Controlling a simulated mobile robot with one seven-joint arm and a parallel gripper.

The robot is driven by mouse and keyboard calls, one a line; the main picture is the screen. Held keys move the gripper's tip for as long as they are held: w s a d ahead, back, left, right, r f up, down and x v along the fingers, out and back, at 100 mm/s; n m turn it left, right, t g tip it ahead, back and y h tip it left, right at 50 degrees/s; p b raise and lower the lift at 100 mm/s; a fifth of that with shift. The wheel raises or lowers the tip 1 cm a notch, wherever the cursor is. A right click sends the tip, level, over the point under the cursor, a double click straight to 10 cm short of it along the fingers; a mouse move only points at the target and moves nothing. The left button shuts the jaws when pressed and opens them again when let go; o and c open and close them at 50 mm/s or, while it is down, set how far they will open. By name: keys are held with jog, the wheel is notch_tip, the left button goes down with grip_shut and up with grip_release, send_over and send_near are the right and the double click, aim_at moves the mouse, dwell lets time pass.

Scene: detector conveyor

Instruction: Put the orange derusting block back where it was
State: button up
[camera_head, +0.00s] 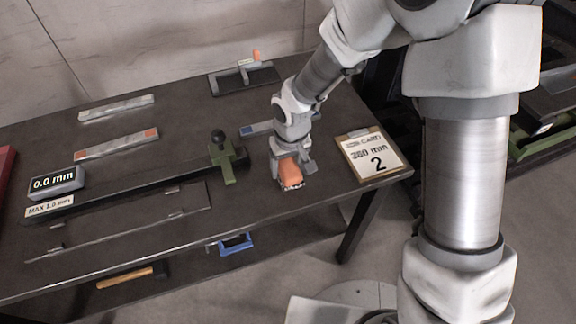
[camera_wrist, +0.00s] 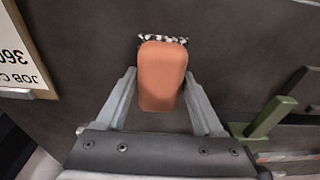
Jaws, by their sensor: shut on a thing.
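The orange derusting block (camera_head: 289,169) is between the fingers of my gripper (camera_head: 291,165), at the right part of the dark table (camera_head: 232,190). In the wrist view the block (camera_wrist: 162,78) fills the space between the two grey fingers of my gripper (camera_wrist: 159,76), which is shut on it. A black-and-white speckled strip (camera_wrist: 176,41) shows just past the block's far end. It also shows below the block in the head view (camera_head: 292,186). I cannot tell whether the block touches the table.
A job card (camera_head: 373,155) reading 360 mm lies right of my gripper. A green clamp (camera_head: 228,165) on a dark bar stands to its left. A blue-ended bar (camera_head: 258,128) lies behind. A stand with an orange knob (camera_head: 245,75) is at the back.

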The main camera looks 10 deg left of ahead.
aim_at(290, 170)
jog(key=shift+f, duration=0.2)
jog(key=o, duration=1.3)
jog(key=shift+r, duration=0.1)
notch_tip(290, 170, up, 12)
jog(key=s+p, duration=0.1)
jog(key=p, duration=0.1)
jog(key=s+d+r+m+t+h, duration=0.1)
jog(key=s+d+r+m+t, duration=0.15)
jog(key=d+r, duration=1.1)
jog(key=s+d+r+m+t, duration=0.2)
jog(key=s+d+r+m, duration=0.1)
jog(key=s+d, duration=0.7)
jog(key=shift+s+r+m, duration=0.15)
jog(key=shift+r+m, duration=0.25)
jog(key=shift+m, duration=0.05)
